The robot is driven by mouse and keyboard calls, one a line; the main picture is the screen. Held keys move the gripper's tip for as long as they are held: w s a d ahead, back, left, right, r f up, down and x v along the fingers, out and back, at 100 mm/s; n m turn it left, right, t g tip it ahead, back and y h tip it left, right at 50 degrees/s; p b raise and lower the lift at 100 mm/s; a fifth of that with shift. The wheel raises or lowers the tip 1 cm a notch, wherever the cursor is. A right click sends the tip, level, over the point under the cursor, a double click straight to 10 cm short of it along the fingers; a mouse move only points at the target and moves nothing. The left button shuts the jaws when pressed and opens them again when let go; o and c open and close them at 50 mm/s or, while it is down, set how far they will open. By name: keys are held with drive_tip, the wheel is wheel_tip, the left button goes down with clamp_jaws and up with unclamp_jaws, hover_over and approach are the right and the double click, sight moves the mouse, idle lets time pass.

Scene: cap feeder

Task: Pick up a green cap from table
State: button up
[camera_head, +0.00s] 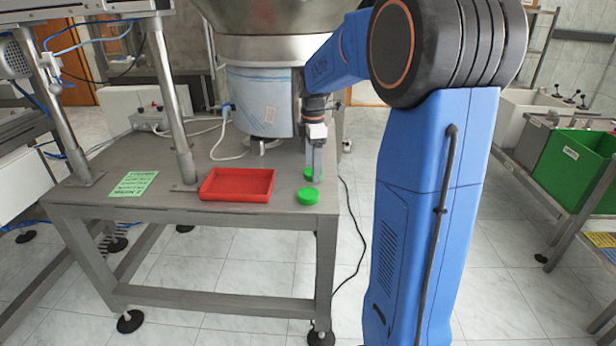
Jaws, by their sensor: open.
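Two green caps are on the grey table (120,207) near its right end. The nearer green cap (308,196) lies flat and clear to see, close to the right front corner. The farther green cap (308,174) is partly hidden behind my gripper. My gripper (317,178) points down at the end of my blue arm, with its fingertips low beside the farther cap and just behind the nearer one. The fingers overlap in this view, and I cannot tell whether they touch or straddle a cap. No cap is seen lifted.
A red tray (236,198) lies left of the caps, and a green paper sheet (134,184) farther left. The feeder bowl (262,50) on its pale blue base (260,100) stands close behind. A metal post (172,100) rises from the table. A green crate (580,165) is far right.

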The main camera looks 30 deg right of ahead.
drive_tip(key=shift+f, duration=0.55)
drive_tip(key=c, duration=1.1)
drive_tip(key=shift+r, duration=0.1)
